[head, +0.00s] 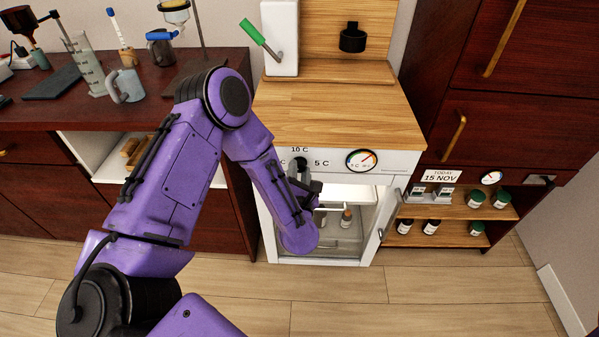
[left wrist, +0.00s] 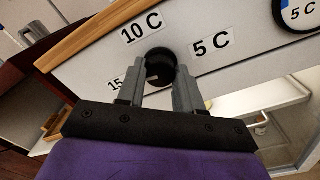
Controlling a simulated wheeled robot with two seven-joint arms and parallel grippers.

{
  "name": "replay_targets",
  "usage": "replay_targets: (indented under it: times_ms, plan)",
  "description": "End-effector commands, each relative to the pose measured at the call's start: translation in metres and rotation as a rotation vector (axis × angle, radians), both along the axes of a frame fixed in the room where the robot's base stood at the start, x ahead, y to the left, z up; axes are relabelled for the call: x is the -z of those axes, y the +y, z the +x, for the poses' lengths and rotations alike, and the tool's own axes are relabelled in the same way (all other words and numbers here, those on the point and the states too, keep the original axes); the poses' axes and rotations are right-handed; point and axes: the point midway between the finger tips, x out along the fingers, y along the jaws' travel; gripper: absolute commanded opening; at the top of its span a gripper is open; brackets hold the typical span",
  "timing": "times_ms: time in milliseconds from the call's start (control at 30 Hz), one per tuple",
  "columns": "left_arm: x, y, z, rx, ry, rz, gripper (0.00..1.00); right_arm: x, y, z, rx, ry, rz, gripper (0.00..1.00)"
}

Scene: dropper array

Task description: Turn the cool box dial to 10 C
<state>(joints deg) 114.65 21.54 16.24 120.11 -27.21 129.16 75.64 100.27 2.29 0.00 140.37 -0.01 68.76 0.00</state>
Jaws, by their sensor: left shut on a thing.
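The cool box (head: 390,158) has a white front panel under a wooden top. Its dark round dial (left wrist: 160,62) sits between the labels 10 C (left wrist: 142,29) above, 5 C (left wrist: 212,43) to the right and a partly covered 15 (left wrist: 116,82) to the left. My left gripper (left wrist: 158,80) is shut on the dial, one grey finger on each side. In the head view my left gripper (head: 301,176) is at the panel and its arm hides part of the dial and the left label. I cannot tell where the dial's pointer is. My right gripper is out of view.
A round gauge (head: 361,160) is on the panel right of the dial. The cool box door (head: 390,215) stands open, with a small bottle (head: 346,217) inside. Shelves with several bottles (head: 475,200) are to the right. A dark bench (head: 150,95) with glassware is at left.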

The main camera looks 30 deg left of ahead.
Motion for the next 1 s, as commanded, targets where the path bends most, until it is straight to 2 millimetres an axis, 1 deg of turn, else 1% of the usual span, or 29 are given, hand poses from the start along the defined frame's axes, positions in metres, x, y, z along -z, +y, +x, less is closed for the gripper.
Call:
replay_targets:
  times_ms: [167,367,1000]
  plan:
    - [0.0001,-0.0005,0.0001,0.001,0.021,0.034,0.05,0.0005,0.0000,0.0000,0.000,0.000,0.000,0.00]
    - [0.0001,-0.0005,0.0001,0.002,0.081,0.134,0.05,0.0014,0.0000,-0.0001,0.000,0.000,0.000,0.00]
    - [-0.0004,-0.0002,-0.0001,0.002,0.391,0.643,0.05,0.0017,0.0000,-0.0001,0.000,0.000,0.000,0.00]
